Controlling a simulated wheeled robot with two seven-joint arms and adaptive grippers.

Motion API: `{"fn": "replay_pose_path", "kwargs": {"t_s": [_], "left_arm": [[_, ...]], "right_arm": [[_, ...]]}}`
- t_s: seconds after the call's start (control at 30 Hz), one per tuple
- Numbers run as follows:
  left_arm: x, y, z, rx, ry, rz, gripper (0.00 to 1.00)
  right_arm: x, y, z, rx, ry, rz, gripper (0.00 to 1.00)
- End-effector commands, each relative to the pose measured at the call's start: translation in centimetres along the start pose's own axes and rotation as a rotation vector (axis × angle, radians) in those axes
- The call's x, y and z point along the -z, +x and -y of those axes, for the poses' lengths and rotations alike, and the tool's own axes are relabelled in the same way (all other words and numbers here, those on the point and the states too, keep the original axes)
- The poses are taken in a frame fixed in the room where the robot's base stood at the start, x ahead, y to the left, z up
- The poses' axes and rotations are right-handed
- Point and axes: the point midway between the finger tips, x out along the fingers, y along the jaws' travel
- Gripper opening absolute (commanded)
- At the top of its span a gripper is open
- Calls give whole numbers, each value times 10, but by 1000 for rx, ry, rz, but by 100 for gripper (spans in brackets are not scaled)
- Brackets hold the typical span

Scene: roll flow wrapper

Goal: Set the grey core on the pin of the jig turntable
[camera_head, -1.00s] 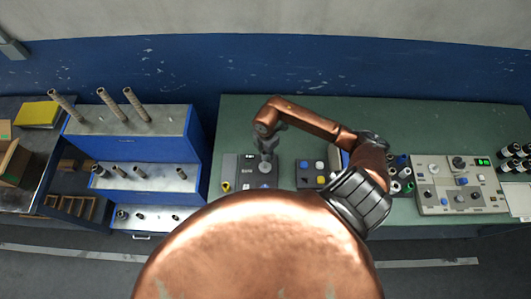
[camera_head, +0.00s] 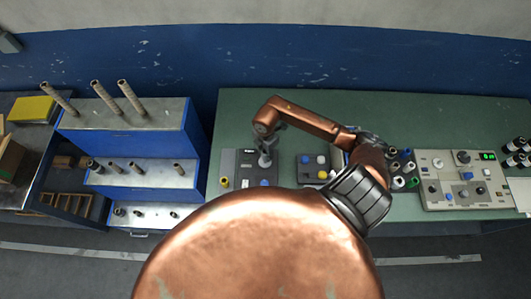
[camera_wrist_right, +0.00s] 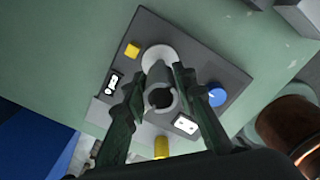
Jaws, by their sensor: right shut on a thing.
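The jig (camera_head: 230,161) is a dark grey box on the green bench, with a yellow and a blue button; it also shows in the right wrist view (camera_wrist_right: 204,66). Its turntable (camera_wrist_right: 160,56) is a pale round disc, partly behind the core and fingers; I cannot make out the pin. My right gripper (camera_head: 265,160) is over the jig. In the wrist view its fingers (camera_wrist_right: 162,84) are shut on the grey core (camera_wrist_right: 161,99), a hollow tube seen from its open top, its lower end toward the disc. Contact with the turntable cannot be told. My left gripper is not in view.
A second button box (camera_head: 309,167) stands right of the jig. Several spools (camera_head: 403,168) and a control panel (camera_head: 462,180) are further right. A blue stepped rack (camera_head: 140,135) with tubes stands at the left. My own copper arm covers the front middle.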

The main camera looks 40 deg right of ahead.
Motion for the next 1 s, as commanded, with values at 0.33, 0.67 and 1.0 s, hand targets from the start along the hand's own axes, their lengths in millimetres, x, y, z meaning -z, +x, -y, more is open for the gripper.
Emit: {"fn": "replay_pose_path", "kwargs": {"t_s": [0.33,0.67,1.0], "left_arm": [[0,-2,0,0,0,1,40],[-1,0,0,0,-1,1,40],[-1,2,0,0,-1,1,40]], "right_arm": [[0,0,0,0,0,-1,12],[0,3,0,1,0,0,12],[0,8,0,1,0,0,12]]}}
